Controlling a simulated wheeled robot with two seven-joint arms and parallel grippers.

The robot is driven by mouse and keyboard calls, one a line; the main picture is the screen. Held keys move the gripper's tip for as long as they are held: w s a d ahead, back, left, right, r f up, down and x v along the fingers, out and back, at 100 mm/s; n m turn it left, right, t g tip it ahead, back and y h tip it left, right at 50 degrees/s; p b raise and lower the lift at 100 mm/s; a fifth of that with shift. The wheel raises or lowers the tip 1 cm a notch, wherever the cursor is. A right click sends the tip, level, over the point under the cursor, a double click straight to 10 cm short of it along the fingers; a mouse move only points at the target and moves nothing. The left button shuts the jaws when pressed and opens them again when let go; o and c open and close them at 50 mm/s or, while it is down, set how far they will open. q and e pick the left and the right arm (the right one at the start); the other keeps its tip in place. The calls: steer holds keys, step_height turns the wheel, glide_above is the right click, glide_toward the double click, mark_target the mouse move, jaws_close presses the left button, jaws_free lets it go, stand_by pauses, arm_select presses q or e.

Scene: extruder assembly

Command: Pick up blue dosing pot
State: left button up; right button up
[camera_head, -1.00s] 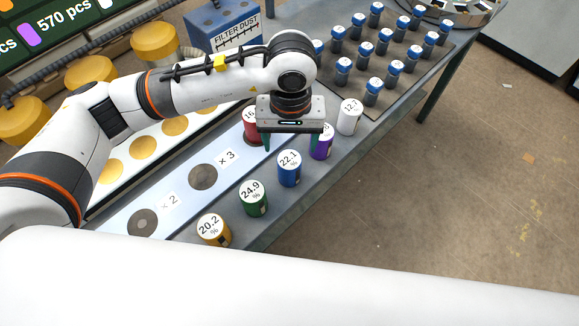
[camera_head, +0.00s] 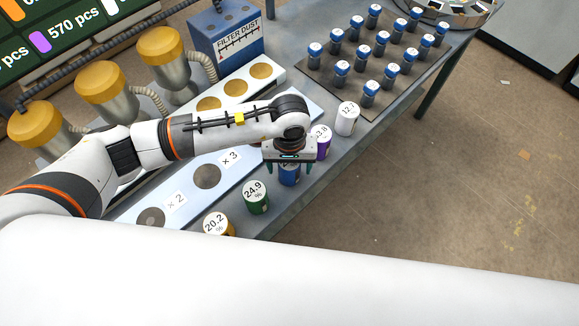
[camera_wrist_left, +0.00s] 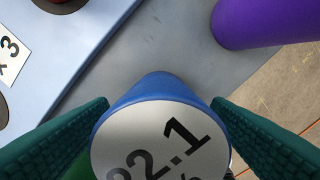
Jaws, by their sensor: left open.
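The blue dosing pot (camera_head: 289,175) stands on the grey bench in the row of pots, mostly hidden under my left gripper in the head view. In the left wrist view the blue pot (camera_wrist_left: 160,92) shows its white lid with "22.1" between the fingers. My left gripper (camera_head: 289,168) is open, pointing down over the pot; its green fingers (camera_wrist_left: 160,140) lie on either side of it. I cannot tell whether they touch it. My right gripper is not in view.
The purple pot (camera_head: 322,146) stands close behind and the green pot (camera_head: 256,200) in front. The yellow pot (camera_head: 216,224) and white pot (camera_head: 347,118) stand in the same row. A dark mat with several blue-capped bottles (camera_head: 342,73) lies farther back.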

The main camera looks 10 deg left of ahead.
arm_select(q)
steer(key=c, duration=1.1)
steer(key=shift+c, duration=0.2)
steer(key=shift+r, duration=0.1)
